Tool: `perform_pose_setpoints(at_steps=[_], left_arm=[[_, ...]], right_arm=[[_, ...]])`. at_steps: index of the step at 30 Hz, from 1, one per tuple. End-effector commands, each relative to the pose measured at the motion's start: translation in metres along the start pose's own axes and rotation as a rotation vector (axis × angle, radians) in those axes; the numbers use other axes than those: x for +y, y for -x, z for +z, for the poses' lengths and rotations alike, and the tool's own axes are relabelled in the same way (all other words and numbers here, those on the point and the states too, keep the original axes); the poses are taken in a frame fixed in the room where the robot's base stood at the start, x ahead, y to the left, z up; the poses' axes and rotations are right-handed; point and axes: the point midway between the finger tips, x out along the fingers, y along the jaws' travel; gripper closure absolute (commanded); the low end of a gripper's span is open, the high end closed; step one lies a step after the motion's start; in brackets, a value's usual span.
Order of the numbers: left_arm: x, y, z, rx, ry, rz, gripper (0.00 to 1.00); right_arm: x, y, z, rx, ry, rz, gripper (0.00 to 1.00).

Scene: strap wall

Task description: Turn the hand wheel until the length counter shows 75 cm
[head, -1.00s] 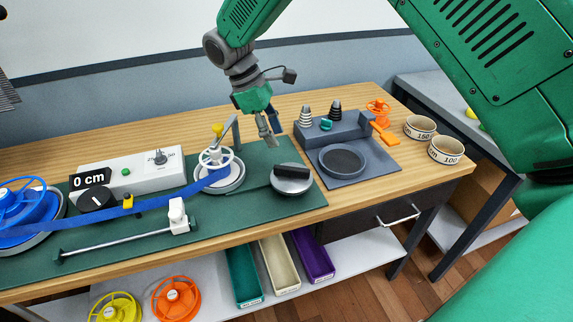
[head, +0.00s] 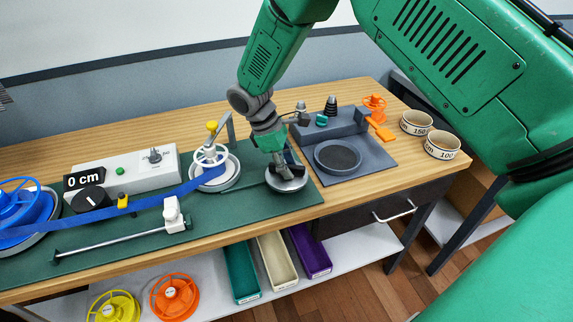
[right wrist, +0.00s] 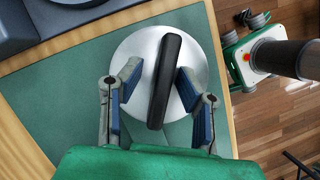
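The length counter (head: 84,179) in the head view reads 0 cm. A silver disc with a black bar handle across it, which looks like the hand wheel (head: 288,186), sits at the right end of the green mat. It also fills the middle of the right wrist view (right wrist: 198,52), with its black bar (right wrist: 165,80) running nearly upright there. My right gripper (right wrist: 158,72) is open over the disc, with one finger on each side of the bar. The right finger is close to the bar; a gap shows at the left one. My left gripper is not in view.
A blue strap (head: 112,214) runs from a blue reel (head: 20,208) to a spool with a white spoked wheel (head: 210,155). A grey fixture (head: 372,152) stands close right of the disc. Two marked rings (head: 441,146) lie at the table's right end. Coloured trays sit on the shelf below.

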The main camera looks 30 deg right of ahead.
Motion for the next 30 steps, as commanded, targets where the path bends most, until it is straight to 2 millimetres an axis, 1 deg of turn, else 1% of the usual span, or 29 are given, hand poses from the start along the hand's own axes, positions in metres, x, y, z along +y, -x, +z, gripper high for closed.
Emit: perform_pose_setpoints(at_steps=[1, 2, 11, 17, 23, 30], left_arm=[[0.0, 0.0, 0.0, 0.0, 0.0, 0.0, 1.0], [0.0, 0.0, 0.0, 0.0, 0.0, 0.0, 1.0], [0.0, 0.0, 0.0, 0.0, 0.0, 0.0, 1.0], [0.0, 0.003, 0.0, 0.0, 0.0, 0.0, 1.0], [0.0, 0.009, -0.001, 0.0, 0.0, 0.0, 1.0], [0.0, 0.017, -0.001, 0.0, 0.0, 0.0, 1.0]], right_arm=[[-0.001, 0.001, -0.001, 0.0, 0.0, 0.001, 0.9], [-0.001, 0.001, -0.001, -0.001, 0.0, 0.001, 1.0], [0.0, 0.003, -0.002, 0.001, -0.005, 0.004, 1.0], [0.001, 0.004, -0.003, 0.005, -0.048, -0.014, 1.0], [0.002, 0.006, -0.003, 0.008, -0.16, -0.057, 1.0], [0.003, 0.007, -0.004, 0.009, -0.359, -0.139, 1.0]])
